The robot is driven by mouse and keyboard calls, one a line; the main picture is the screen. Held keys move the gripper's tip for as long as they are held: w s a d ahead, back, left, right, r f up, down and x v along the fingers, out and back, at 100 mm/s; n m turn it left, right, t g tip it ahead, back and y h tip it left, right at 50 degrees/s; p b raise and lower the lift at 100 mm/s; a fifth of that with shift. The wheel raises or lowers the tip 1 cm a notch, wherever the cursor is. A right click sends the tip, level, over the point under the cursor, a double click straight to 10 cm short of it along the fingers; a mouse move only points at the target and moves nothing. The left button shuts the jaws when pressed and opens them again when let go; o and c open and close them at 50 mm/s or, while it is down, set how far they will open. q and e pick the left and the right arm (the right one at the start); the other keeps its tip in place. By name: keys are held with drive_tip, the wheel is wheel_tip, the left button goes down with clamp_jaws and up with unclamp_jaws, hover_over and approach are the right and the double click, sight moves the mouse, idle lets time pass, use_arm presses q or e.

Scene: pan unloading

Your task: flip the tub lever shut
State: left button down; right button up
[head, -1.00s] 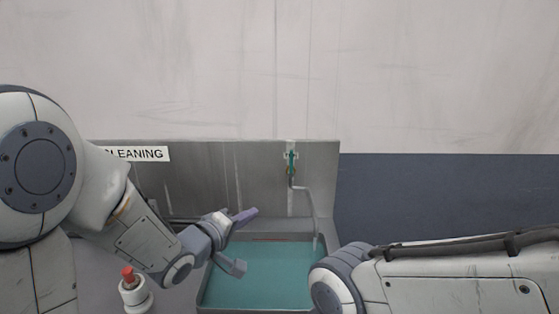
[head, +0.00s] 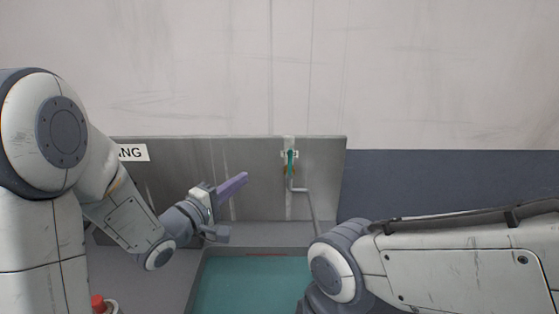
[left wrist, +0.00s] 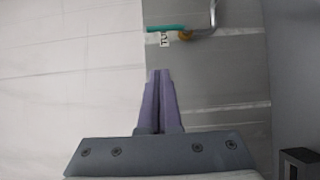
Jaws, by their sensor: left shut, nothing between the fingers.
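The tub lever (head: 291,160) is a teal handle standing upright on a brass valve (head: 289,171), in front of a small label on the grey back panel. In the left wrist view the lever (left wrist: 166,28) lies across the top, beside a label that seems to read "TUB". My left gripper (head: 244,176) has purple fingers. It is shut and empty, left of the lever and a little lower, apart from it. In the left wrist view its fingertips (left wrist: 159,72) point toward the lever with a gap between. My right gripper is out of view.
A red-topped object (head: 98,303) stands at the lower left. A sign (head: 133,153) is on the panel. My right arm covers the lower right.

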sight(290, 163)
use_arm(q)
drive_tip(key=shift+w, duration=0.1)
drive_tip(key=s+d+p+x, duration=0.1)
drive_tip(key=p+x, duration=0.3)
drive_tip(key=x, duration=0.8)
drive_tip(key=shift+d, duration=0.8)
